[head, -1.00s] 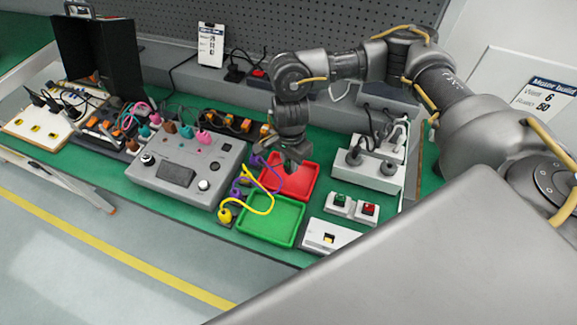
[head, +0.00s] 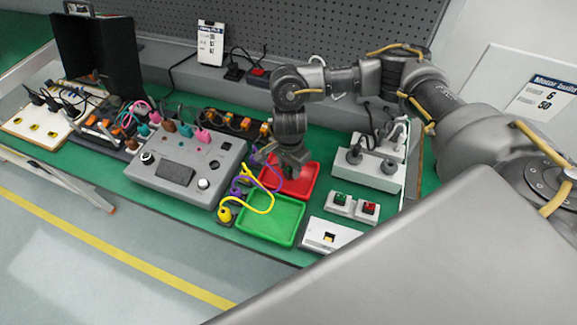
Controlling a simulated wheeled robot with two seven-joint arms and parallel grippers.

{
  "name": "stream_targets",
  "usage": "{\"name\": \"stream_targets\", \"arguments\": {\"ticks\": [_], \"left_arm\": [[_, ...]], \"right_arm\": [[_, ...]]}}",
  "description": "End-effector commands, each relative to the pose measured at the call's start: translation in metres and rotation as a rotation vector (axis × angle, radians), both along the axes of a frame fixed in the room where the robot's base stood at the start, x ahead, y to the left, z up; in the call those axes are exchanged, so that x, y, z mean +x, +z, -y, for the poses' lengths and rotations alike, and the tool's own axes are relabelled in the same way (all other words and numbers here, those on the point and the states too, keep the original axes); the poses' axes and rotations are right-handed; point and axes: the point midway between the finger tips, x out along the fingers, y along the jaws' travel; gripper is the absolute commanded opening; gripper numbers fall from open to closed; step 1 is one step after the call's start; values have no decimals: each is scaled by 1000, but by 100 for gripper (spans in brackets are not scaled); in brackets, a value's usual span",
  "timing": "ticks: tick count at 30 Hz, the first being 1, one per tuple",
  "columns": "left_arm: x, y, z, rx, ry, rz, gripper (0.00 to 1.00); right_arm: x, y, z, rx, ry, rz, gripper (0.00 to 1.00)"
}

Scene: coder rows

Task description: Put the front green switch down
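A small switch box with a green rocker (head: 340,197) sits on the green bench mat near the front edge. A like box with a red rocker (head: 368,208) stands just right of it. In front of both is a white box with a yellow rocker (head: 328,237). Whether the green rocker is up or down is too small to tell. My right gripper (head: 293,172) hangs over the red tray, left of and behind the green switch, apart from it. Its fingers are small and blurred, so their opening is unclear. My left gripper is out of view.
A red tray (head: 302,187) and a green tray (head: 270,220) lie left of the switches. A grey control box (head: 172,190) with cables stands further left. A white socket box (head: 372,176) with plugs stands behind the switches.

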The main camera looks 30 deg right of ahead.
Motion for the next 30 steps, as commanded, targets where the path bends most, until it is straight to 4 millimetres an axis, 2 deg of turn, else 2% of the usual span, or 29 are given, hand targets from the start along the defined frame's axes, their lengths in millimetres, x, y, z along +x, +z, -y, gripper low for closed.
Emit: {"name": "stream_targets", "arguments": {"ticks": [8, 13, 24, 30], "left_arm": [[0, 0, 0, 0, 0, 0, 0], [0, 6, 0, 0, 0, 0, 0], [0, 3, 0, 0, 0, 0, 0], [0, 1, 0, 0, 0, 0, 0]], "right_arm": [[0, 1, 0, 0, 0, 0, 44], [1, 10, 0, 0, 1, 3, 44], [2, 84, 0, 0, 3, 7, 44], [1, 113, 0, 0, 0, 3, 44]]}}
